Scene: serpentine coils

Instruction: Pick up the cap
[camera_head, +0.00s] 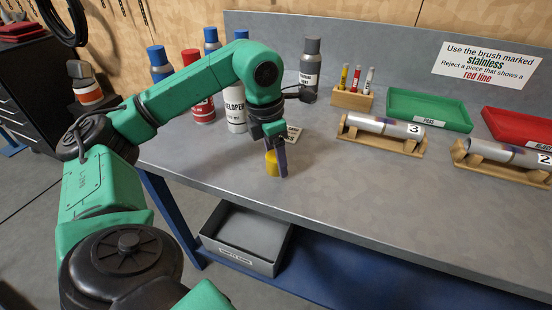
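A small yellow cap (271,164) is near the front left part of the grey workbench (330,185). My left gripper (278,158) points down over it, with a dark finger along the cap's right side. The other finger is not clearly seen, so I cannot tell whether the gripper is closed on the cap or only around it. The cap appears to be on or very close to the bench top. My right gripper is not in view.
Behind stand a developer can (236,115), a red can (202,105) and a grey-black can (310,70). A small card (293,134) lies behind the gripper. Tubes on wooden cradles (385,127), a marker block (352,99) and a green tray (430,108) stand right.

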